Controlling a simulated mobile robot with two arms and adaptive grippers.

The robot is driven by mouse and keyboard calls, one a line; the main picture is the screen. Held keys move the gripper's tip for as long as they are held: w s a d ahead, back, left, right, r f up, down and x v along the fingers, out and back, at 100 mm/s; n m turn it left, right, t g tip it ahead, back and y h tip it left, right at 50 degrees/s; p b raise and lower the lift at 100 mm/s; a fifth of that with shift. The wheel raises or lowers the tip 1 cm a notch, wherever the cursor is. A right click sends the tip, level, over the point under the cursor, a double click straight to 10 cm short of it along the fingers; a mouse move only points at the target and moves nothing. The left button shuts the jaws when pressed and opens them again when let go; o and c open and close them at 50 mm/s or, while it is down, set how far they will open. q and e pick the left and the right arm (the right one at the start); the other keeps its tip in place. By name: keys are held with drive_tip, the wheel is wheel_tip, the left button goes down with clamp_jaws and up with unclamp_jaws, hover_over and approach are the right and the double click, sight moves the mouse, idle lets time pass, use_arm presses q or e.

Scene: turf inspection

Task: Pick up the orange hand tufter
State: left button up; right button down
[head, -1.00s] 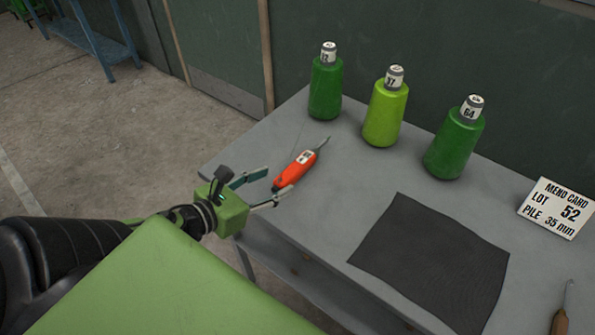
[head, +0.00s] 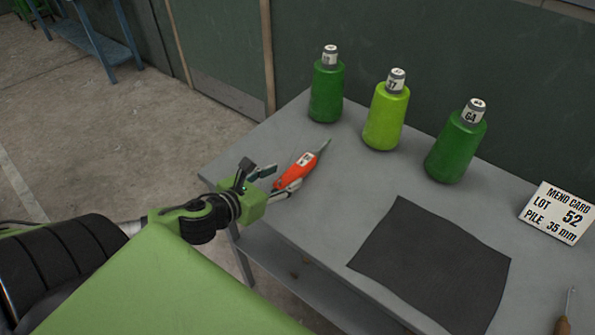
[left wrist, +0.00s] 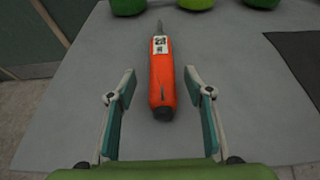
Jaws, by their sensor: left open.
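The orange hand tufter (head: 297,171) lies on the grey table near its left front edge, with its thin tip pointing toward the back. It has a white label on its body. It also shows in the left wrist view (left wrist: 162,78), lengthwise ahead. My left gripper (head: 277,182) is open at the tufter's near end. In the left wrist view its two fingers (left wrist: 163,100) stand apart, one on each side of the tufter's rear end, with gaps on both sides. The head view partly hides the tufter's rear end behind a finger. My right gripper is not in view.
Green cones (head: 326,92), (head: 386,115) and (head: 456,148) stand along the back of the table (head: 250,155). A dark mat (head: 432,265) lies at the front middle. A mend card (head: 556,213) stands at the right, and a wooden-handled tool (head: 563,325) lies partly in view.

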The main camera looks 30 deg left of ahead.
sight(294, 170)
use_arm(q)
drive_tip(key=shift+w+d+f, duration=0.1)
drive_tip(key=shift+w+f, duration=0.05)
drive_tip(key=shift+w, duration=0.9)
drive_tip(key=p+x, duration=0.1)
drive_tip(key=x, duration=0.2)
drive_tip(key=shift+w+d+f, duration=0.15)
drive_tip(key=shift+w, duration=0.3)
clamp_jaws()
